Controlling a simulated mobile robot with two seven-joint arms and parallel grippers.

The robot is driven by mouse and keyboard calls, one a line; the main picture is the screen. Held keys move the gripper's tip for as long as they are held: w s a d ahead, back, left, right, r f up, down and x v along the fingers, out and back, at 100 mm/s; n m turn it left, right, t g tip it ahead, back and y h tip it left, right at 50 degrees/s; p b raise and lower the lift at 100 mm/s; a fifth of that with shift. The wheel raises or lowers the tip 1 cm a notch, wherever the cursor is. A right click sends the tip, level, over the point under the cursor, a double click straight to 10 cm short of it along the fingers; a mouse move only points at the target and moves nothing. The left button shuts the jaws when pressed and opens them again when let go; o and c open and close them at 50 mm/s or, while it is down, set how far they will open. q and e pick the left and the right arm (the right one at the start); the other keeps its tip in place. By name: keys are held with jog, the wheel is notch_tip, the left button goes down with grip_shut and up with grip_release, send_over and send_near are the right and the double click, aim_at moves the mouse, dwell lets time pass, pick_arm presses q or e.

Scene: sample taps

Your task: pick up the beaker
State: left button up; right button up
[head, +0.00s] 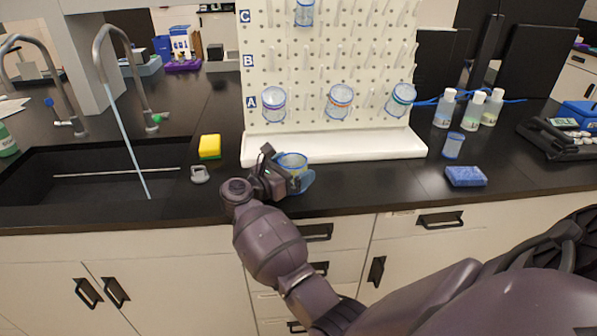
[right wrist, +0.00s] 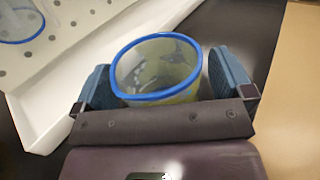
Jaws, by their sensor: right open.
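A clear beaker with a blue rim and a yellowish tint (head: 293,160) stands on the black counter in front of the white drip ledge. In the right wrist view the beaker (right wrist: 157,68) is between the two blue-padded fingers of my right gripper (right wrist: 164,84). In the head view my right gripper (head: 288,172) is at the beaker, partly hiding its lower part. The jaws are open, one finger on each side. Whether either pad touches the glass is hard to tell. My left gripper is not in view.
A pegboard (head: 330,60) with several hanging beakers stands behind. The sink (head: 90,185) with a running tap is at left. The counter's front edge is close.

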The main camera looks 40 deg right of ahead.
jog(key=shift+c, duration=0.2)
jog(key=c, duration=1)
jog(key=shift+c, duration=0.2)
notch_tip(320, 180, up, 20)
jog(key=p, duration=0.1)
